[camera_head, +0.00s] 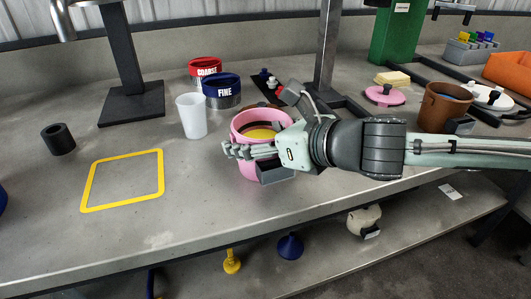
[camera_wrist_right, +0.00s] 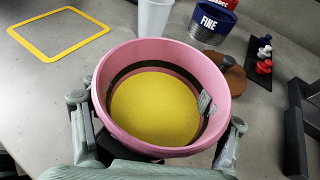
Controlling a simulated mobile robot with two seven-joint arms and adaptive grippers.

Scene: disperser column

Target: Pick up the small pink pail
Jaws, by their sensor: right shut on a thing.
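The small pink pail (camera_head: 248,121) stands upright on the grey bench in the head view, with yellow contents and a dark band inside. It fills the middle of the right wrist view (camera_wrist_right: 165,45). My right gripper (camera_head: 258,150) comes in from the right and is shut on the pail, with one finger on each side of its outer wall in the wrist view. The gripper hides part of the pail's near side. I cannot tell whether the pail's base touches the bench. My left gripper is not in view.
A white cup (camera_head: 191,116) and the FINE tin (camera_head: 222,92) stand close behind the pail. A yellow square outline (camera_head: 122,180) lies on clear bench to the left. A brown pail (camera_head: 443,107) and a pink lid (camera_head: 385,95) are at the right.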

